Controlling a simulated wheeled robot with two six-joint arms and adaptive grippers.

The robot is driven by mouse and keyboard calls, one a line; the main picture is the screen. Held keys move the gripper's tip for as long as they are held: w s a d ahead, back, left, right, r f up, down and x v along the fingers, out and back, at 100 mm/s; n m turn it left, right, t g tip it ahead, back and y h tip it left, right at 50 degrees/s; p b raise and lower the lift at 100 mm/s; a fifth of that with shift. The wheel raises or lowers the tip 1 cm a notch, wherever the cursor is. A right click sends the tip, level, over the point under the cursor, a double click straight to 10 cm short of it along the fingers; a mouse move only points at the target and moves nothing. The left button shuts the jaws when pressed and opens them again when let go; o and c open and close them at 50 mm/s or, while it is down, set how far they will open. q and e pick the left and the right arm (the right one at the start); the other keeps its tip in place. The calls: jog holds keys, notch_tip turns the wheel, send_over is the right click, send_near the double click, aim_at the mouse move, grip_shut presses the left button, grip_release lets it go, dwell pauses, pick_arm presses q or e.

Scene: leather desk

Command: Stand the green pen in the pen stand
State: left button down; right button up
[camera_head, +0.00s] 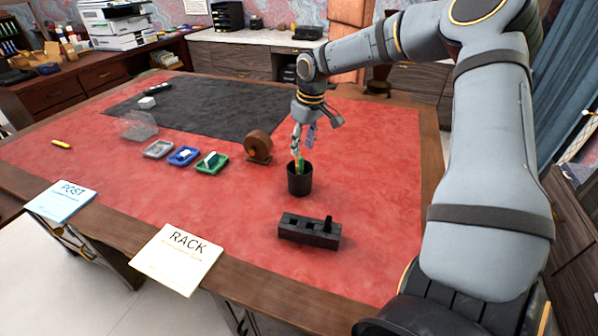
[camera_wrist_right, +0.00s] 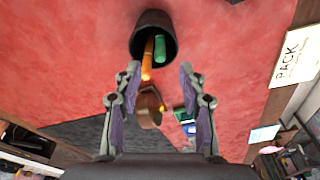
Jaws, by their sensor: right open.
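The green pen (camera_head: 301,164) stands in a black cup (camera_head: 299,184), which seems to be the pen stand. In the right wrist view the green pen (camera_wrist_right: 160,48) is inside the cup's mouth (camera_wrist_right: 169,17), beside an orange pen (camera_wrist_right: 147,60). My right gripper (camera_head: 298,149) is just above the cup, pointing down. In the wrist view its fingers (camera_wrist_right: 159,74) are spread wide, with nothing held between them. The pens' lower ends are hidden in the cup. My left gripper is not in view.
A black block with holes (camera_head: 294,232) lies in front of the cup. A brown round object (camera_head: 258,146) stands behind left, near small grey (camera_head: 147,150), blue (camera_head: 172,160) and green (camera_head: 201,169) trays. Red desk right of the cup is clear.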

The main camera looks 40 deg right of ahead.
aim_at(302, 158)
jog(key=shift+w+f, duration=0.2)
jog(key=shift+f, duration=0.3)
jog(key=shift+w+f, duration=0.2)
jog(key=shift+f, duration=0.3)
jog(key=shift+s+f, duration=0.25)
jog(key=shift+f, duration=0.1)
jog(key=f, duration=0.4)
jog(key=shift+w+f, duration=0.25)
jog(key=shift+w, duration=0.05)
jog(key=shift+s+r, duration=0.15)
jog(key=shift+c, duration=0.8)
grip_shut()
